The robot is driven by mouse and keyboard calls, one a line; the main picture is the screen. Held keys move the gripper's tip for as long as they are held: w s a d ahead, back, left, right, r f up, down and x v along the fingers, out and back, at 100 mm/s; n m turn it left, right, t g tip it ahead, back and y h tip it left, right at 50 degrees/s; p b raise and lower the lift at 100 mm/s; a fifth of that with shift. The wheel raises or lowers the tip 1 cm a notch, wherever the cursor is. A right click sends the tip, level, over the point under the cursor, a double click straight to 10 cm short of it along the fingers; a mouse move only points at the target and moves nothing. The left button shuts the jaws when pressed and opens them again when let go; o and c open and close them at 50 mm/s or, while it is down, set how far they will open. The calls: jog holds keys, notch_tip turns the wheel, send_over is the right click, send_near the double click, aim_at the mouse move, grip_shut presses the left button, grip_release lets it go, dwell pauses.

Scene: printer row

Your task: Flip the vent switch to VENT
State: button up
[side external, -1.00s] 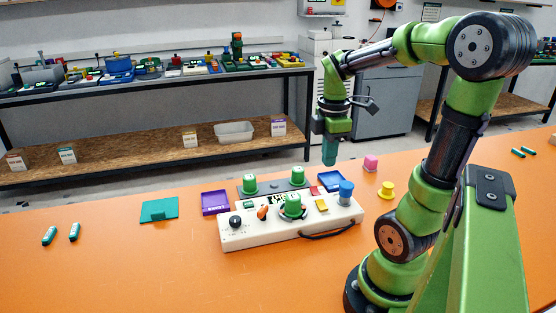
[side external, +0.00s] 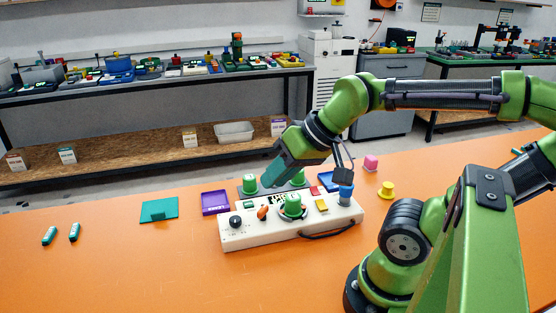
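A white control panel (side external: 285,234) stands on the orange table. It carries a black knob (side external: 236,221), an orange lever or switch (side external: 262,212), a green cap (side external: 292,204), a yellow button (side external: 321,205) and a blue knob (side external: 345,192). The panel lettering is too small to read, so I cannot tell which control is the vent switch; the orange one looks like a tilted lever. My gripper (side external: 271,177), with teal fingers, is above the panel's back edge and slanted down to the left. It appears apart from the controls. Whether its fingers are open is unclear.
Behind the panel is a grey plate (side external: 242,191) with green caps. A purple tray (side external: 215,203) and a teal plate (side external: 159,210) lie to the left. A yellow piece (side external: 386,189) and a pink block (side external: 371,163) lie to the right.

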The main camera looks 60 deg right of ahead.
jog(key=o, duration=0.5)
jog(key=d, duration=0.2)
jog(key=w+d+f+m+g+h, duration=0.1)
jog(key=d, duration=0.1)
jog(key=d+m, duration=0.1)
jog(key=d, duration=0.2)
jog(key=shift+w+d+f+g+h, duration=0.1)
jog(key=shift+w+f+g+h, duration=0.2)
jog(key=shift+g, duration=0.1)
jog(key=m+g, duration=0.2)
jog(key=g, duration=0.3)
send_near(324, 209)
notch_tip(324, 209, down, 8)
jog(key=shift+w+r, duration=0.15)
jog(key=shift+r, duration=0.05)
